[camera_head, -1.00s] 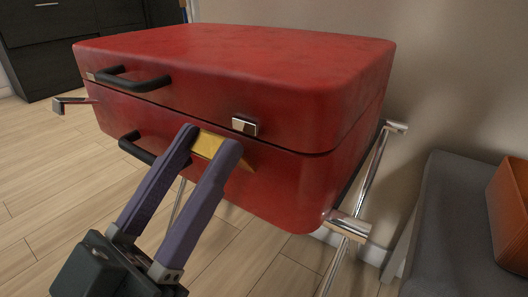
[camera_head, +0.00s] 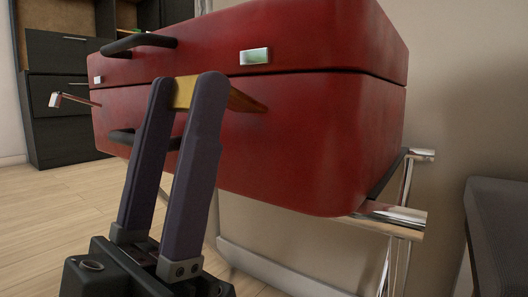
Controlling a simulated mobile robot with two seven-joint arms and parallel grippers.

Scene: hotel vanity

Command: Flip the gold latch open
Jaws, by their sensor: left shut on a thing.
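The red suitcase (camera_head: 300,125) is in the camera_head view, lid closed, on a chrome rack. The gold latch (camera_head: 245,101) sticks out from its front, below the lid seam. My left gripper (camera_head: 195,90) has its two purple fingers on either side of the latch's outer end and is shut on it. A small silver catch plate (camera_head: 254,56) sits on the lid above. The near finger hides part of the latch. My right gripper is not in view.
Black handles (camera_head: 138,43) stick out at the suitcase's left. The chrome rack (camera_head: 392,214) juts out at the right. A grey bench (camera_head: 500,235) stands at the right edge, and dark drawers (camera_head: 62,100) stand at the back left.

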